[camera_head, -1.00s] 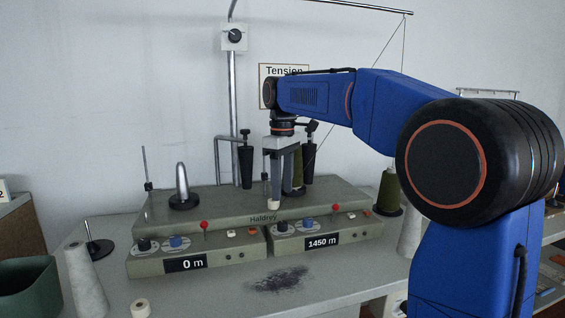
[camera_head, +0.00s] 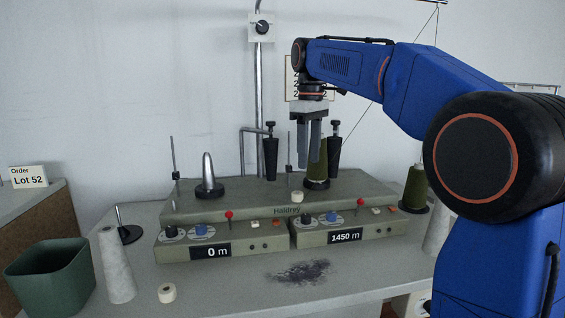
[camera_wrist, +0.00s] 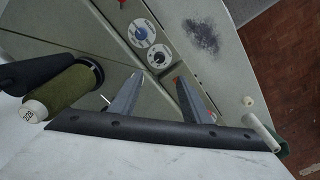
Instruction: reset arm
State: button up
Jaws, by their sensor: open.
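My gripper (camera_head: 309,160) points down above the grey-green winding machine (camera_head: 240,205), just in front of an olive thread spool (camera_head: 322,171). Its two fingers are apart, and the wrist view (camera_wrist: 155,100) shows nothing between them. That view also shows the olive spool (camera_wrist: 62,88), with a pale end, to the left of the fingers. A small pale cylinder (camera_head: 297,197) is on the machine's front part, below the fingertips.
Black tension posts (camera_head: 270,157) stand by the pole. A grey cone (camera_head: 116,265), a small roll (camera_head: 167,293) and a green bin (camera_head: 50,275) are at the left. Another olive cone (camera_head: 415,188) stands right. The table (camera_head: 230,285) has a dark smudge (camera_head: 300,271).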

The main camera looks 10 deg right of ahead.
jog(key=s+d+f+m+t, duration=0.1)
jog(key=s+d+f+m, duration=0.1)
jog(key=s+f, duration=0.7)
jog(key=s+d+f+m+t, duration=0.2)
jog(key=s+f+m, duration=0.2)
jog(key=s+f, duration=0.6)
jog(key=s+d+f+m+t, duration=0.1)
jog(key=s+d+f+m, duration=0.1)
jog(key=s+f, duration=0.7)
jog(key=s, duration=0.5)
jog(key=shift+d+f+m+t, duration=0.3)
jog(key=shift+d+m+t, duration=0.05)
jog(key=shift+m+t, duration=0.05)
jog(key=shift+s, duration=0.1)
jog(key=shift+c, duration=0.6)
